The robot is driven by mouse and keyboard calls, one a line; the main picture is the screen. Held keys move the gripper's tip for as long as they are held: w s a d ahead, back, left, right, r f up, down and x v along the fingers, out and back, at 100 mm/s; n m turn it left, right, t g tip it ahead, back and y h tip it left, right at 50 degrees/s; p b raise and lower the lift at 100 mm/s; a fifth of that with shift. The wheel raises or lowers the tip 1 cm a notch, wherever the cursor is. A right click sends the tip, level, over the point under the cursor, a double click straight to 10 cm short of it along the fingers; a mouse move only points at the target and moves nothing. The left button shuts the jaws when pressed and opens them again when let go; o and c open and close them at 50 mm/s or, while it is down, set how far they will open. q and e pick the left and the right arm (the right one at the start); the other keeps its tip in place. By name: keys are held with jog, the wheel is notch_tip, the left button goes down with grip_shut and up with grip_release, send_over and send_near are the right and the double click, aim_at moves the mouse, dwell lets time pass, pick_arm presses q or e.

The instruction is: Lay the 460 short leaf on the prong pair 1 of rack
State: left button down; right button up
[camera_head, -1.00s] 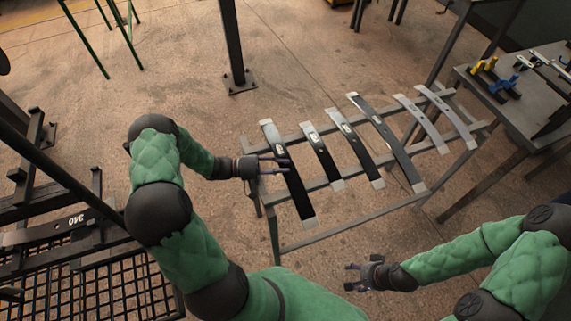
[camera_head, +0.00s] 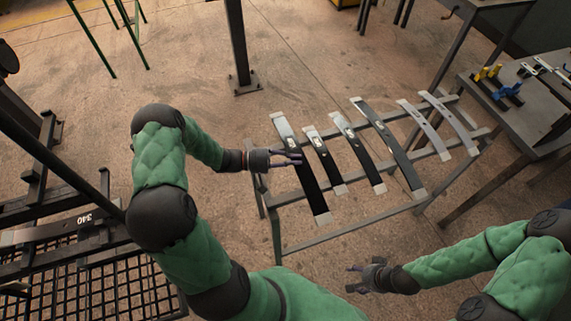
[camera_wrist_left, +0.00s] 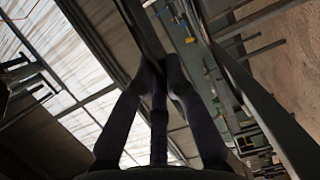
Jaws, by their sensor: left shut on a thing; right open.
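My left gripper (camera_head: 296,157) is shut on a long dark leaf with light ends (camera_head: 306,177), the leftmost at the grey stand. The leaf appears lifted a little off the stand's rails; its marking is too small to read, so I cannot confirm 460. In the left wrist view the fingers (camera_wrist_left: 162,68) close on a dark strip (camera_wrist_left: 142,28). The dark rack (camera_head: 40,170) with upright posts is at the far left; I cannot tell which prong pair is 1. My right gripper (camera_head: 357,278) is open and empty in front of the stand.
Several other leaves (camera_head: 383,140) lie across the stand (camera_head: 350,222). A leaf marked 340 (camera_head: 60,228) lies at the rack, above black mesh (camera_head: 75,290). A dark post (camera_head: 238,50) stands behind. A table with tools (camera_head: 530,110) is at right.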

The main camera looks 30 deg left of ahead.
aim_at(303, 153)
pick_arm(q)
jog(key=r, duration=0.1)
jog(key=w+d+r, duration=0.1)
jog(key=d+r+p, duration=0.1)
jog(key=r, duration=0.1)
jog(key=shift+w+d, duration=0.2)
jog(key=shift+w, duration=0.05)
jog(key=w+d+r+p, duration=0.1)
jog(key=w+d+r, duration=0.2)
jog(key=d, duration=0.4)
jog(key=shift+w, duration=0.8)
jog(key=shift+d+r, duration=0.1)
